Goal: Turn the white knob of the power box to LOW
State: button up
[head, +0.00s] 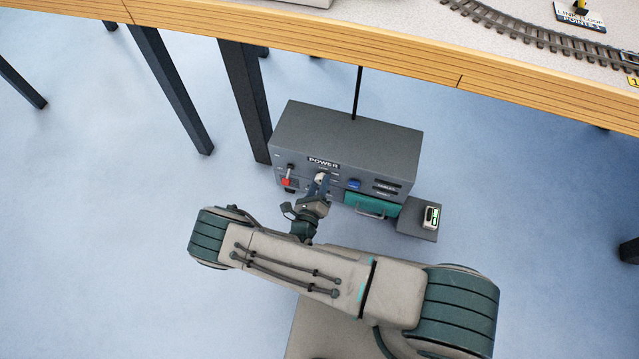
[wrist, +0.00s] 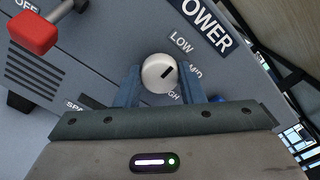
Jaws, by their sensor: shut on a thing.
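The grey power box (head: 345,145) stands on the floor under the table edge, its front facing me. Its round white knob (wrist: 157,72) sits below the POWER sign (wrist: 207,20), with LOW (wrist: 181,43), MID and a partly hidden HIGH printed around it. My gripper (wrist: 160,80) is shut on the knob, a blue-grey finger on either side. In the head view my gripper (head: 318,187) reaches the box front and partly covers the knob (head: 321,177).
A red-handled lever (wrist: 33,33) is left of the knob; a blue button (head: 354,184) is right of it. A teal drawer (head: 373,205) with a handle is lower right. A small device (head: 431,216) rests on a side ledge. Table legs (head: 245,100) stand behind the box.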

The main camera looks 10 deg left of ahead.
jog(key=o, duration=1)
jog(key=s+a+p, duration=0.1)
jog(key=s+p, duration=0.2)
jog(key=s, duration=1.1)
jog(key=shift+w+a, duration=0.1)
